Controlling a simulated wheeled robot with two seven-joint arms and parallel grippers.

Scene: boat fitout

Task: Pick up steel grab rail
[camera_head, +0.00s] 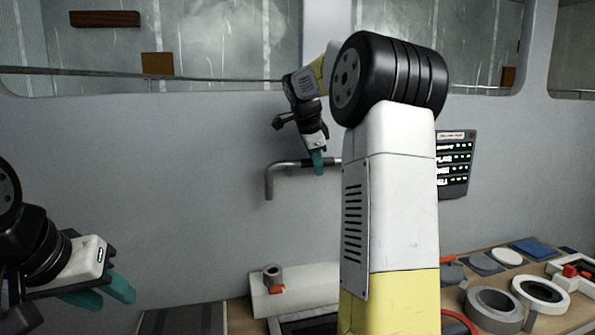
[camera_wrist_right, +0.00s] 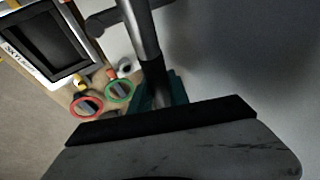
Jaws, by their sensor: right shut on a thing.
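The steel grab rail (camera_head: 285,165) is a grey metal bar with a bent-down left end, in front of the grey wall in the head view. Its right part is hidden behind my right arm. My right gripper (camera_head: 317,160) has teal fingers shut on the rail. The rail (camera_wrist_right: 140,35) runs up from between the teal fingers in the right wrist view, where the right gripper (camera_wrist_right: 162,88) is partly hidden by a dark part of the wrist. My left gripper (camera_head: 100,292) is at the lower left, away from the rail, and its two teal fingers look apart and empty.
A workbench (camera_head: 240,318) runs below the wall with tape rolls (camera_head: 493,308), a blue pad (camera_head: 534,248) and other small items. A dark panel with green lights (camera_head: 455,163) is on the wall at right. Windows line the wall's top. The wall around the rail is clear.

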